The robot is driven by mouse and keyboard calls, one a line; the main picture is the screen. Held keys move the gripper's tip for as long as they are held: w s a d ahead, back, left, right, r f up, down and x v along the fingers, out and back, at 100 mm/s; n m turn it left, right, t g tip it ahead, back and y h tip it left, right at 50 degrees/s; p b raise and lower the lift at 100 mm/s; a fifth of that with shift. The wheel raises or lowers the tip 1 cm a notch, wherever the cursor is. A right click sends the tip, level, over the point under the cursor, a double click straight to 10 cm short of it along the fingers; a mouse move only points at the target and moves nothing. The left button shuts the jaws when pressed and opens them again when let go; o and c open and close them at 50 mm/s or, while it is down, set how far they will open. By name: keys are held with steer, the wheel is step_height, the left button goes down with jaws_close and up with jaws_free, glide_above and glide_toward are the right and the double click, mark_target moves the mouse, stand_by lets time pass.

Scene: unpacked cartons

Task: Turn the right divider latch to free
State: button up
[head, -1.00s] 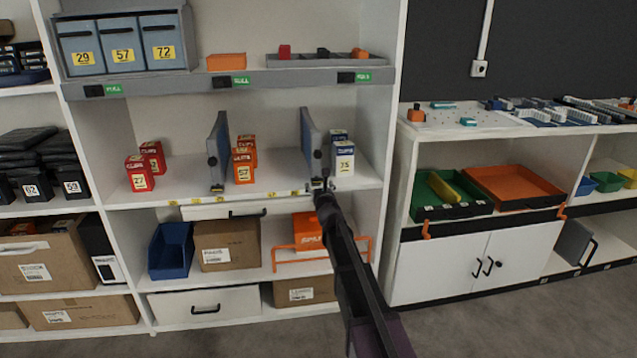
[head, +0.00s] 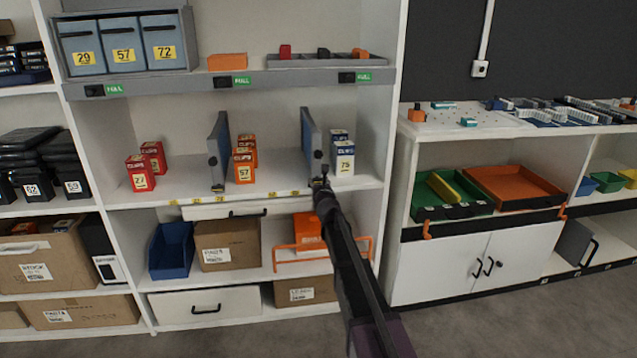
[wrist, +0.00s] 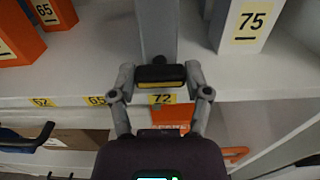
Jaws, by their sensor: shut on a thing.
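The right divider (head: 311,140) is an upright grey panel on the middle shelf, between the orange boxes and the blue-and-white boxes. Its latch (wrist: 160,74) is a black bar with a yellow strip at the divider's front foot, lying crosswise in the wrist view. My gripper (head: 320,184) is at the shelf's front edge, at the foot of this divider. In the wrist view my gripper (wrist: 160,80) has one finger at each end of the latch and is shut on it. The latch is mostly hidden by my gripper in the head view.
The left divider (head: 218,150) stands between red boxes (head: 140,173) and orange boxes (head: 243,166). A blue-and-white box (head: 344,158) stands close right of the right divider. Below are a drawer (head: 225,208), a blue bin (head: 171,252) and an orange rail (head: 300,258).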

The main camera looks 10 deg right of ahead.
steer(key=shift+w+n, duration=0.1)
steer(key=shift+n, duration=0.2)
steer(key=n, duration=0.8)
steer(key=shift+a+n, duration=0.1)
steer(key=shift+n, duration=0.2)
steer(key=n, duration=0.4)
steer(key=shift+n, duration=2.4)
steer(key=o, duration=1.2)
steer(key=shift+f, duration=0.1)
steer(key=shift+c, duration=0.2)
